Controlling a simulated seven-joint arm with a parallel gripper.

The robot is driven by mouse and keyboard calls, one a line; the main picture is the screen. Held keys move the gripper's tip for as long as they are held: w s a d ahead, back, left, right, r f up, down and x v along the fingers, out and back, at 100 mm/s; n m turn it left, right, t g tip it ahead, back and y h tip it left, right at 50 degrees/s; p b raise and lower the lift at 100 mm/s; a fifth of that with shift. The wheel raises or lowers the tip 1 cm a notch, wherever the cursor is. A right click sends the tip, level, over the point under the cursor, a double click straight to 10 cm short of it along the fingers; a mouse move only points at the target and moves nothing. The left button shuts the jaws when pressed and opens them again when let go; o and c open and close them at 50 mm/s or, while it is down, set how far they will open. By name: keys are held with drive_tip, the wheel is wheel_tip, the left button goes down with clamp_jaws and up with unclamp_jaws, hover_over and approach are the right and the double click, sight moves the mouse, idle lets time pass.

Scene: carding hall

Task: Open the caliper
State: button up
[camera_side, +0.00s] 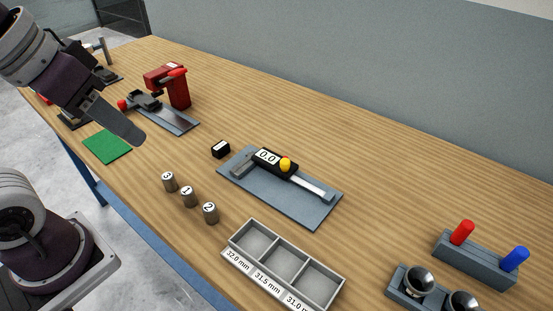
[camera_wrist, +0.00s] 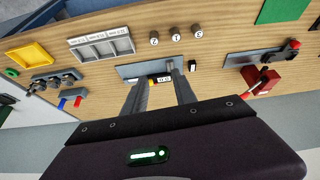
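The caliper (camera_side: 280,165) lies on a grey-blue plate (camera_side: 312,213) in the middle of the table. Its black display reads 0.0, a yellow knob (camera_side: 285,163) sits on its slider, and a silver bar extends to the right. Its jaws look closed together. My gripper (camera_side: 133,138) is above the table at the left in the side view, well apart from the caliper. In the wrist view my gripper (camera_wrist: 160,77) has two fingers apart with nothing held. The caliper (camera_wrist: 161,79) shows beyond and between them, partly hidden by the fingers.
Several other things stand around: numbered cylinders (camera_side: 188,196), a three-compartment tray (camera_side: 235,258) labelled in mm, a small black block (camera_side: 221,149), a red press (camera_side: 178,87), a green mat (camera_side: 107,147) and a red-and-blue peg holder (camera_side: 475,263). Bare table lies behind the caliper plate.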

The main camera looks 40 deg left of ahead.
drive_tip(key=shift+o, duration=0.7)
drive_tip(key=w+d+n+g, duration=0.1)
drive_tip(key=w+n, duration=0.1)
drive_tip(key=w, duration=0.8)
drive_tip(key=shift+w+d+r+g, duration=0.2)
drive_tip(key=shift+r+g, duration=0.2)
drive_tip(key=shift+r, duration=0.05)
drive_tip(key=n+g, duration=0.3)
drive_tip(key=n, duration=0.3)
hover_over(285, 162)
drive_tip(key=f, duration=1.5)
drive_tip(key=shift+s+a+f, duration=0.15)
drive_tip(key=shift+s+f, duration=0.05)
drive_tip(key=shift+f, duration=0.2)
drive_tip(key=f, duration=0.8)
drive_tip(key=shift+w+f, duration=0.3)
clamp_jaws()
drive_tip(key=shift+r, duration=0.1)
